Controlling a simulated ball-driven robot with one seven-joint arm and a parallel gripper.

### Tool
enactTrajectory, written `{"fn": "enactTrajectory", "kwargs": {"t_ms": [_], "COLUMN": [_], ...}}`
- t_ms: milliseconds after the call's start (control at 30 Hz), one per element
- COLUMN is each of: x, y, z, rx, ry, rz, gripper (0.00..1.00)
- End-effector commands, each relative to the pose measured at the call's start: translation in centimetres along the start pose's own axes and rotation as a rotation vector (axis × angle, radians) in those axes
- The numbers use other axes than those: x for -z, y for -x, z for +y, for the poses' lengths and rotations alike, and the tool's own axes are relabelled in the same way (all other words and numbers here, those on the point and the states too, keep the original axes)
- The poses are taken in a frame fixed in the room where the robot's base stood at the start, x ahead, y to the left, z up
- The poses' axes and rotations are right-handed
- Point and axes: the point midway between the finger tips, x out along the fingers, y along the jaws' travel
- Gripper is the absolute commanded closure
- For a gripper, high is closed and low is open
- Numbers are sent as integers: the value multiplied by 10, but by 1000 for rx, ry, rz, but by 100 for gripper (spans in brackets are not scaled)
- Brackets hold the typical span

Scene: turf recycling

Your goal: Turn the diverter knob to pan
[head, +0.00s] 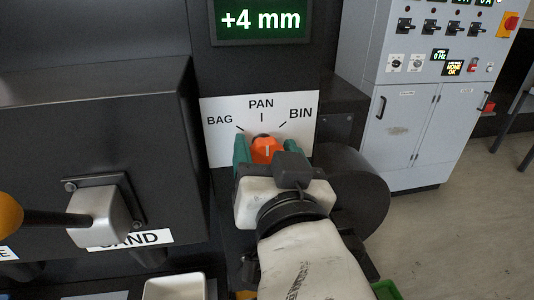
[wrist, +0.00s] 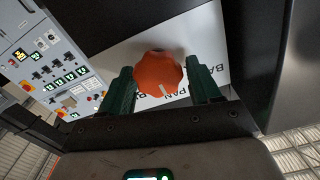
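The orange diverter knob (head: 265,150) sits low on a white label plate (head: 222,147) marked BAG, PAN and BIN. Its pale pointer line looks roughly upward, towards PAN, in the head view; its exact angle is hard to read. My gripper (head: 262,157) is at the knob, with one green finger on each side. In the wrist view the knob (wrist: 160,73) fills most of the space between the fingers (wrist: 161,80). I cannot tell whether both fingers press on it. The plate is partly hidden behind the knob and fingers.
A dark display (head: 260,19) above reads +4 mm. A dark box (head: 95,150) with a lever and a SAND label stands left. A grey control cabinet (head: 408,130) stands right, with open floor beside it. A white tray (head: 175,287) lies below.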

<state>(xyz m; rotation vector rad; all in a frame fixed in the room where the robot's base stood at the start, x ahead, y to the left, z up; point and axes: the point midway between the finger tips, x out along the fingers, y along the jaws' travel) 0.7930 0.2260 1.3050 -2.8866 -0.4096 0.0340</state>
Motion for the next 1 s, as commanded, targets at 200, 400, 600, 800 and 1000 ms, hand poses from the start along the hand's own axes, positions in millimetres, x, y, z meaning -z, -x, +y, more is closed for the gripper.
{"fn": "enactTrajectory", "kwargs": {"t_ms": [200,400,600,800,1000], "x": [-2,-3,-5,0,3], "y": [0,2,25,66,86], "z": [0,1,1,-1,0], "rx": [-2,-2,-1,0,-8], "ry": [1,2,1,4,4], "rz": [-5,-7,-6,-10,-10], "gripper": [25,25,25,25,25]}}
